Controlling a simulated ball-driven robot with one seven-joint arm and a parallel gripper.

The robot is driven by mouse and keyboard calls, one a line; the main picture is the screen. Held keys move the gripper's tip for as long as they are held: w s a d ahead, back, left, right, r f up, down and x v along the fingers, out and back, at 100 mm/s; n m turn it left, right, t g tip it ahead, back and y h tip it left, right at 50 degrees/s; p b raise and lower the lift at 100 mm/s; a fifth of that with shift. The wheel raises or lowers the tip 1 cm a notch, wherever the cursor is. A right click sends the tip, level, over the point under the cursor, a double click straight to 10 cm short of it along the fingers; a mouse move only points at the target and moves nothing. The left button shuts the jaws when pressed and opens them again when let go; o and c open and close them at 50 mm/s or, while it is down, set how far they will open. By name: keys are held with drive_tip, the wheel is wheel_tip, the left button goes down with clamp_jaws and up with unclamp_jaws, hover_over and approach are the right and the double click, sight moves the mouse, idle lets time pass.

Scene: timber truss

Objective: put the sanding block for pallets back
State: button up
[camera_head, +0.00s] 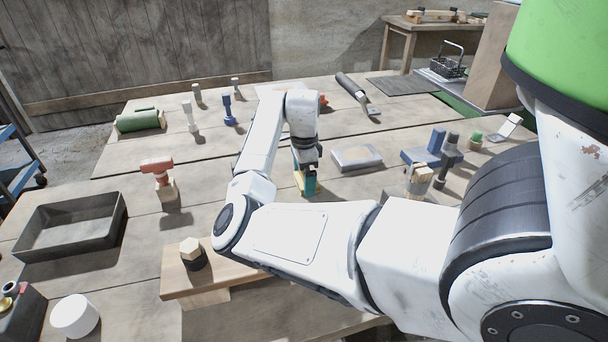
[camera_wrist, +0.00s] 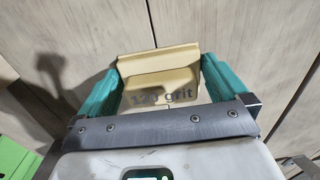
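The sanding block is a tan block marked "120 grit" and sits between my gripper's teal fingers in the wrist view (camera_wrist: 160,75). My gripper (camera_wrist: 162,90) has one finger against each side of it. In the head view my gripper (camera_head: 307,182) points down at the middle of the table, with a tan edge of the block (camera_head: 298,181) showing at its left. I cannot tell whether the block touches the tabletop. My arm hides part of the table around it.
A flat grey-tan plate (camera_head: 357,157) lies just right of my gripper. A dark open tray (camera_head: 70,225) stands at the left. A red-topped tool (camera_head: 157,166), a blue post (camera_head: 228,110) and a blue block (camera_head: 437,141) stand around. Bare planks lie left of my gripper.

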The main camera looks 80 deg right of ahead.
wheel_tip(320, 180, up, 12)
drive_tip(key=shift+r, duration=0.15)
idle(0.5)
idle(0.6)
